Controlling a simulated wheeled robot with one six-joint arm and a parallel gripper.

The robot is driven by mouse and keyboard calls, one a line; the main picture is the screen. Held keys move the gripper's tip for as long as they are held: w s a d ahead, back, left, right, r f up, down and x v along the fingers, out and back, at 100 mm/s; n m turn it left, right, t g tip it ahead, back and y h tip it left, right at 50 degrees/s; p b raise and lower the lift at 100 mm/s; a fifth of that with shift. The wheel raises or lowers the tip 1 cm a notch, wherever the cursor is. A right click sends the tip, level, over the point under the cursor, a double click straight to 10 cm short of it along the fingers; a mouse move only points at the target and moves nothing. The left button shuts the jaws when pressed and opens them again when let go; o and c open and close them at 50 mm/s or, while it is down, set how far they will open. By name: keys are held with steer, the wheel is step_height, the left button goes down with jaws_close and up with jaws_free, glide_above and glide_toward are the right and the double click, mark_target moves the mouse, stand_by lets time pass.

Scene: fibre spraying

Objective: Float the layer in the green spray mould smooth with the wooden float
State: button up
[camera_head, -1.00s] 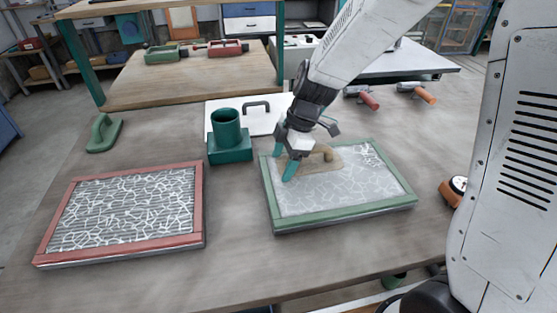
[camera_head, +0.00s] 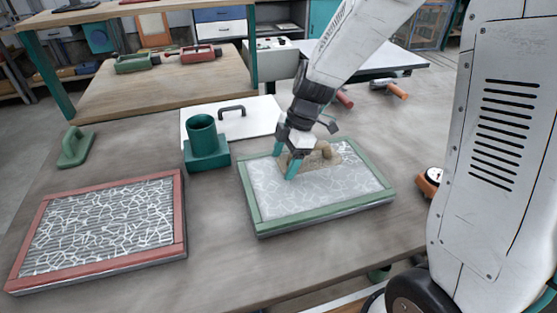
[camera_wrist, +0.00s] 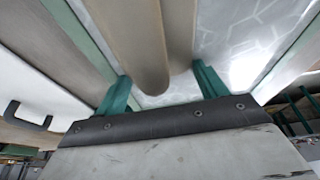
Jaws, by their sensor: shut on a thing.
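The green spray mould (camera_head: 322,215) lies on the table right of centre in the head view. Its pale layer (camera_head: 280,193) shows faint, blurred fibre lines. The wooden float (camera_head: 337,153) rests on the layer towards the far right side of the mould, inside the frame. My gripper (camera_head: 284,165) is at the left end of the float, its teal fingers pointing down, shut on the float. In the wrist view the float (camera_wrist: 140,40) shows between the two teal fingers of my gripper (camera_wrist: 160,88). The exact contact of the fingers is partly hidden.
A red-framed mould (camera_head: 105,264) with sharp white fibres lies at the left. An orange round tool (camera_head: 429,181) lies at the right. The table front is clear.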

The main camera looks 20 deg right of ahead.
steer(key=shift+d+f, duration=0.2)
steer(key=shift+d, duration=2)
steer(key=shift+w+d+r, duration=0.1)
steer(key=shift+r, duration=0.3)
steer(key=r, duration=0.4)
steer(key=shift+a+r, duration=0.2)
steer(key=shift+r, duration=1)
